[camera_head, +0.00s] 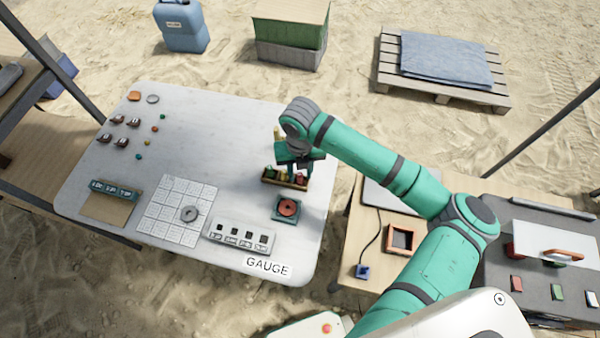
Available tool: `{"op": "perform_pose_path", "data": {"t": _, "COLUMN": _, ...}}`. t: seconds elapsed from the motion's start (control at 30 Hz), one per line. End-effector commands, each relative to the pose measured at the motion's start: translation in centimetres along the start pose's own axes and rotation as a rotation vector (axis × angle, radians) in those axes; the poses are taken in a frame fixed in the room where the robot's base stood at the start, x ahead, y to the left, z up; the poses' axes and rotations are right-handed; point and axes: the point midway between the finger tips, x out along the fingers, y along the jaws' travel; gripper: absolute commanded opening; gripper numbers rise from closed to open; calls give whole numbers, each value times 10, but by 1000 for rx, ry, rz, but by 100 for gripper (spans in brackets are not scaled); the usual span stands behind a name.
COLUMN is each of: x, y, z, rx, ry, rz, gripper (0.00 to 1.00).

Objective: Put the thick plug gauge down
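A small wooden rack (271,183) stands on the right part of the white table. It holds several small upright pieces with coloured tops, green, yellow and red, which look like plug gauges. My gripper (294,167) points down directly over this rack, and my wrist hides part of it. The fingertips are too small and covered to show whether they are open or shut, or whether they hold a gauge. I cannot tell which piece is the thick plug gauge.
The white table (225,115) has clear room in its upper middle. A green square block with a red disc (288,208) sits just in front of the rack. A white block with square holes (240,237), a grid sheet (172,205) and a "GAUGE" label (267,267) lie nearby.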

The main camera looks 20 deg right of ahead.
Motion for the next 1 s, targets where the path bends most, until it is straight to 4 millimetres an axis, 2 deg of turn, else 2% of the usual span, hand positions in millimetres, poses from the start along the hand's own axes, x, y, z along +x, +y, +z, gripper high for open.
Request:
{"op": "perform_pose_path", "data": {"t": 0.3, "x": -63, "y": 0, "z": 1, "rx": -3, "ry": -4, "rz": -2, "gripper": 31}}
{"op": "perform_pose_path", "data": {"t": 0.5, "x": -94, "y": 0, "z": 0, "rx": -3, "ry": -2, "rz": -1, "gripper": 31}}
{"op": "perform_pose_path", "data": {"t": 0.7, "x": -108, "y": 1, "z": 0, "rx": -2, "ry": 0, "rz": 0, "gripper": 31}}
{"op": "perform_pose_path", "data": {"t": 1.0, "x": -109, "y": 1, "z": 0, "rx": -2, "ry": 0, "rz": 1, "gripper": 31}}
